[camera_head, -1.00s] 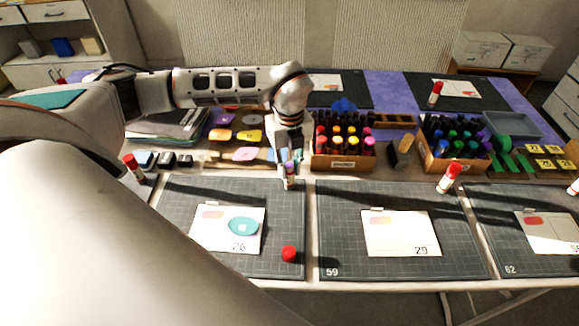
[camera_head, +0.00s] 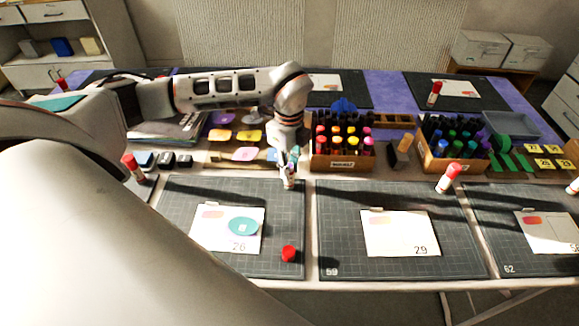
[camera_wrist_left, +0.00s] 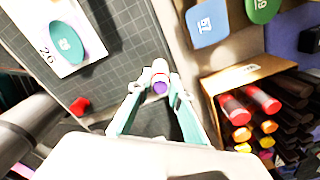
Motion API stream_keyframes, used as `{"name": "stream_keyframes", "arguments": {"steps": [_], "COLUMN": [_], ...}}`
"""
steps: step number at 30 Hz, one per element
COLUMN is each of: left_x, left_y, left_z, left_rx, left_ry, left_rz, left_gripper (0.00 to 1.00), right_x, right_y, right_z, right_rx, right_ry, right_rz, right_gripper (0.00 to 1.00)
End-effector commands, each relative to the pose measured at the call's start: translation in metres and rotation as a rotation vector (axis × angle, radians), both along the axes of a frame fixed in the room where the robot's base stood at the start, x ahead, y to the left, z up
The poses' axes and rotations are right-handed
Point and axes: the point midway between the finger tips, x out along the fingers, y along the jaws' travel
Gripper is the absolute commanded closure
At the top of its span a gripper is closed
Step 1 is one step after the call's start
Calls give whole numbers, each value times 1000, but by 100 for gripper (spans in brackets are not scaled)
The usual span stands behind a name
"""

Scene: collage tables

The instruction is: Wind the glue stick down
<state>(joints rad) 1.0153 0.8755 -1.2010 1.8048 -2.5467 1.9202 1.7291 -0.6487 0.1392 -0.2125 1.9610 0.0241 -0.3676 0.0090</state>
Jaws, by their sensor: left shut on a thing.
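My left gripper (camera_head: 290,168) is shut on an uncapped glue stick (camera_head: 290,182), holding it near the back edge of the left cutting mat (camera_head: 185,225). The stick is white-bodied and looks about upright. In the left wrist view the fingers (camera_wrist_left: 158,95) close on the glue stick (camera_wrist_left: 160,70) from both sides, and a purple glue end (camera_wrist_left: 160,87) faces the camera. A loose red cap (camera_head: 289,254) sits on the mat's front right; it also shows in the left wrist view (camera_wrist_left: 80,106). My right gripper is out of view.
A card with a teal oval (camera_head: 243,226) lies on the left mat. A box of markers (camera_head: 343,163) stands close right of my gripper. Colored shapes (camera_head: 249,136) lie behind.

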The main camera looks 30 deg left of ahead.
Motion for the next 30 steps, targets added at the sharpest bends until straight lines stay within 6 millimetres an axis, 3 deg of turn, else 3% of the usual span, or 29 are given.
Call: {"name": "stream_keyframes", "arguments": {"steps": [25, 26, 27, 30], "left_x": [0, 0, 0, 0], "left_y": [0, 0, 0, 0], "left_z": [0, 0, 0, 0], "left_rx": [1, 1, 1, 1], "left_ry": [2, 2, 1, 1], "left_rz": [-2, -2, -2, -2], "left_gripper": [98, 76, 65, 61], "right_x": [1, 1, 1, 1], "right_y": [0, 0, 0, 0], "right_z": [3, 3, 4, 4], "right_rx": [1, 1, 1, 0], "right_ry": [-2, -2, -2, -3], "right_rz": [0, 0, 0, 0], "right_gripper": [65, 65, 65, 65]}}
